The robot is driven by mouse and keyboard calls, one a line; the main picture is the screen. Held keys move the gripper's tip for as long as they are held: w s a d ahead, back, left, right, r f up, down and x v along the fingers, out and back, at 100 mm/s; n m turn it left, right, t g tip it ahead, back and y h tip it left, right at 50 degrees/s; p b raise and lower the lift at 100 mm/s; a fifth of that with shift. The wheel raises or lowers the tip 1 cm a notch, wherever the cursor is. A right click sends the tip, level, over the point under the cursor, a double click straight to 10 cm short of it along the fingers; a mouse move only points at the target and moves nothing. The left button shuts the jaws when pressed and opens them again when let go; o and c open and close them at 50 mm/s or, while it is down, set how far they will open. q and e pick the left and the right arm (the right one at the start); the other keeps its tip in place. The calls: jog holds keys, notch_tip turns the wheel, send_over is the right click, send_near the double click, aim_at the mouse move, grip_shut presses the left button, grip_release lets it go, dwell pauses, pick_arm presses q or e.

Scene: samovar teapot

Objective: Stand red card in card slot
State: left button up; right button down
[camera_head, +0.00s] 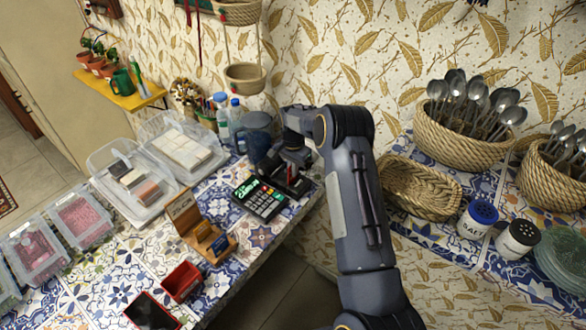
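My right gripper (289,179) is over the back right part of the tiled table, just behind the card reader (259,199). A narrow red strip, which looks like the red card (291,173), shows between its dark fingers. The fingers look closed on it, and they hide most of it. A wooden holder (190,228) with an upright board stands left of the card reader, with a small blue card (219,246) at its right side. I cannot clearly make out a slot in it. My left gripper is not in view.
A blue-grey jug (256,136) and bottles (222,117) stand behind the gripper. Baskets, spoons and shakers stand on the right counter (455,246). Bare tiles lie around the holder.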

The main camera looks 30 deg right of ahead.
jog(key=shift+f, duration=0.3)
jog(key=shift+s+a+f+b, duration=0.1)
jog(key=shift+b, duration=0.2)
jog(key=c, duration=1.9)
grip_release()
jog(key=shift+c, duration=0.2)
jog(key=o, duration=0.3)
jog(key=shift+o, duration=0.9)
jog(key=shift+f, duration=0.1)
